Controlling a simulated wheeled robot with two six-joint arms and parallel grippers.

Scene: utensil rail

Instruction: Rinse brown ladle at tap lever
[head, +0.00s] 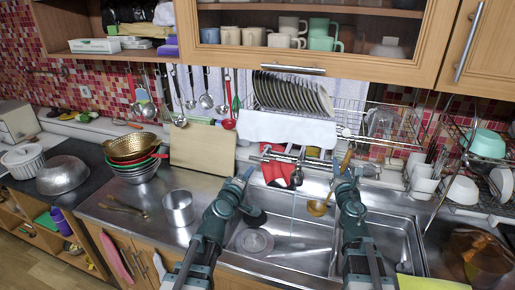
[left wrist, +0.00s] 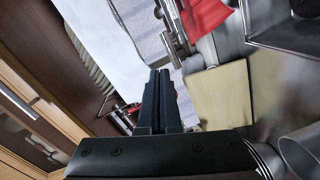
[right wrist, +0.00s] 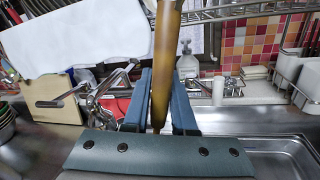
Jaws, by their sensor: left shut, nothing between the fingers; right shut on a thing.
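The brown ladle (head: 318,207) hangs over the sink, bowl down, in the head view. My right gripper (head: 345,178) is shut on its handle; in the right wrist view the brown handle (right wrist: 165,60) stands upright between the fingers (right wrist: 160,100). The tap (head: 296,165) with its metal levers is on the wall behind the sink, left of the ladle; it also shows in the right wrist view (right wrist: 100,95). My left gripper (head: 243,174) is shut and empty, left of the tap; its closed fingers (left wrist: 158,100) show in the left wrist view.
The double sink (head: 285,243) lies below both arms, with a round translucent item (head: 254,242) in its left basin. A cutting board (head: 203,147) leans at the wall. A dish rack (head: 375,125) hangs above. A metal pot (head: 179,208) stands on the left counter.

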